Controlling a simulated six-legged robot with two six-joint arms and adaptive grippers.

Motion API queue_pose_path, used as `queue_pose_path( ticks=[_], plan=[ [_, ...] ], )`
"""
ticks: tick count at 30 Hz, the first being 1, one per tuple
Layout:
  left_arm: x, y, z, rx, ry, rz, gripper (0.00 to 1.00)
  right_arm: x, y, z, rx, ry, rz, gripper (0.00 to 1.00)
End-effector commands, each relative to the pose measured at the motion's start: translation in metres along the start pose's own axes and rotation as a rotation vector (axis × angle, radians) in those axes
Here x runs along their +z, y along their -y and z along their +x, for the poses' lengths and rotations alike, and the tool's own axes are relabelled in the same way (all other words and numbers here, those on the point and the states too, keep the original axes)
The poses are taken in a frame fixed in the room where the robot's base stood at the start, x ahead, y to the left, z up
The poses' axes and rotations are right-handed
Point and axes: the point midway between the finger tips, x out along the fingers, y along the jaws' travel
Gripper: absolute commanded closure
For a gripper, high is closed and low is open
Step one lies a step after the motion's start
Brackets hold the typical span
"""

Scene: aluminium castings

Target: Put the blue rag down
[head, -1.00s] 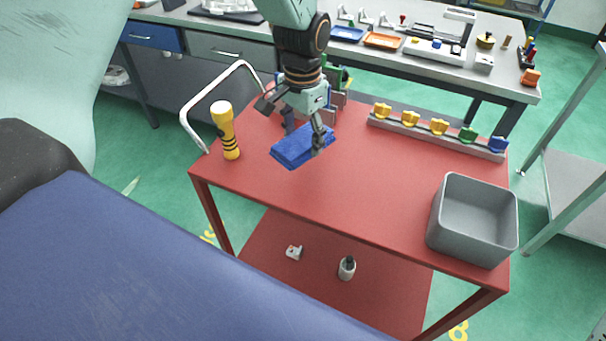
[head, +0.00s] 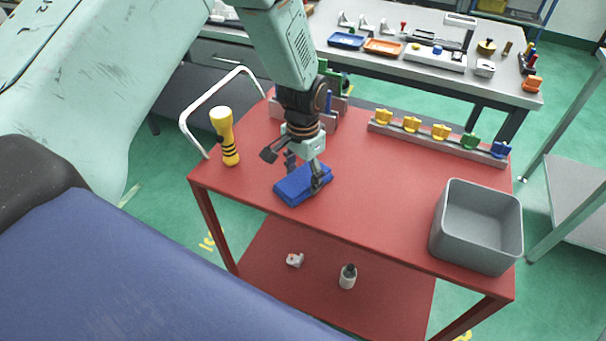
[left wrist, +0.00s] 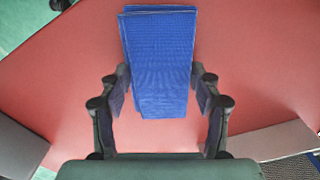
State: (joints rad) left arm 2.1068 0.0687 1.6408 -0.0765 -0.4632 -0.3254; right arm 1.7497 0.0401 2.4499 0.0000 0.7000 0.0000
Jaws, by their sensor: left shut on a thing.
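The blue rag (head: 293,190) is a folded, flat pad at the near left part of the red cart top (head: 365,205). My left gripper (head: 306,178) points down over the rag and is shut on it. In the left wrist view the rag (left wrist: 160,50) lies between the two fingers of the gripper (left wrist: 161,82), over the red top. The rag is at or just above the surface; I cannot tell whether it touches. My right gripper is not in view.
A grey bin (head: 478,227) stands at the right. A rack with coloured pieces (head: 438,138) runs along the back edge. The middle of the cart top is clear.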

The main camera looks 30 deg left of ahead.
Motion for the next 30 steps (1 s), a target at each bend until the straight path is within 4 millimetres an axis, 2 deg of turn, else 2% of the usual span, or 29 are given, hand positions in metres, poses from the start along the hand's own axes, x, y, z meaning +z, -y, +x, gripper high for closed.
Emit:
queue_pose_path(
  ticks=[5,6,13,23,26,30],
  plan=[
    [0.000,0.000,0.003,0.000,0.001,0.000,0.62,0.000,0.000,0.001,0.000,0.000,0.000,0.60],
    [0.000,0.000,0.003,0.000,0.001,0.000,0.33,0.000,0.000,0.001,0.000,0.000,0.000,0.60],
    [0.000,0.000,0.002,0.000,0.001,0.000,0.14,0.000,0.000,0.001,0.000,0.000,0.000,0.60],
    [0.000,0.000,0.001,0.000,0.001,0.000,0.14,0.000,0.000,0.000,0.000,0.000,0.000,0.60],
    [0.000,0.000,-0.007,0.000,-0.001,0.000,0.14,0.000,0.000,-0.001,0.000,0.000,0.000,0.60],
    [-0.001,0.000,-0.031,-0.001,-0.002,0.000,0.14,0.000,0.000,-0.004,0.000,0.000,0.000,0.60]
  ],
)
